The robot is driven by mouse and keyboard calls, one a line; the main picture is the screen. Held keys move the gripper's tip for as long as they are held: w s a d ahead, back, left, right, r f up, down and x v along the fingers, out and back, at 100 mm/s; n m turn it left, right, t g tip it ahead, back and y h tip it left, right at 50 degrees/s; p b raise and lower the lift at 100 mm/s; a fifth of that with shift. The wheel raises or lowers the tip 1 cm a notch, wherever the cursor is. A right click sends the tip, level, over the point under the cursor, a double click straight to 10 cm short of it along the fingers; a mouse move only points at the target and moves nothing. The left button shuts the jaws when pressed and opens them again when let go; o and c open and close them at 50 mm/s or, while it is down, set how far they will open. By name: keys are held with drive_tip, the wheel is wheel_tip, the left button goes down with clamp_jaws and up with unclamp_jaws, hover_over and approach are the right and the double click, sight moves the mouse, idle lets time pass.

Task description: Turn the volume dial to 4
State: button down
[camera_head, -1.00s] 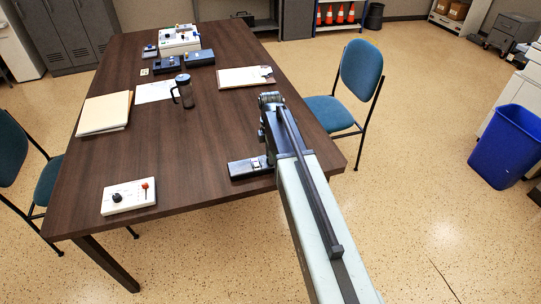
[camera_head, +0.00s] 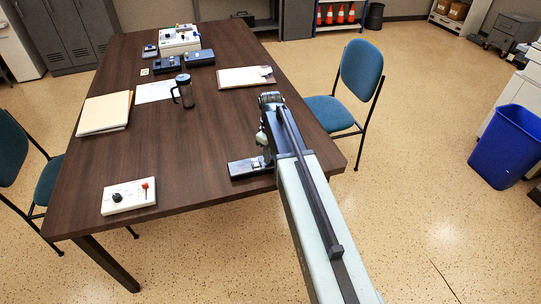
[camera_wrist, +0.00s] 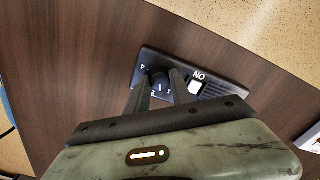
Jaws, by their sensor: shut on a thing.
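A dark control box (camera_head: 247,168) lies near the right edge of the brown table, partly hidden by my arm in the head view. The wrist view shows it with a grille (camera_wrist: 233,92), a white ON switch (camera_wrist: 196,87) and a round dark volume dial (camera_wrist: 159,81) with small pale numerals around it. A 4 is at the dial's upper left. My gripper (camera_wrist: 162,80) is shut on the dial, one finger on each side. The fingers cover part of the dial's scale, and I cannot tell which number it points to.
A white box (camera_head: 128,197) with a black knob and red lever sits at the table's front left. A blue chair (camera_head: 360,75) is at the right.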

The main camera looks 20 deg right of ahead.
drive_tip(key=m, duration=0.6)
drive_tip(key=shift+m, duration=0.3)
drive_tip(key=m, duration=1.2)
drive_tip(key=shift+m, duration=0.3)
drive_tip(key=m, duration=0.5)
drive_tip(key=shift+m, duration=0.3)
drive_tip(key=c, duration=1.1)
unclamp_jaws()
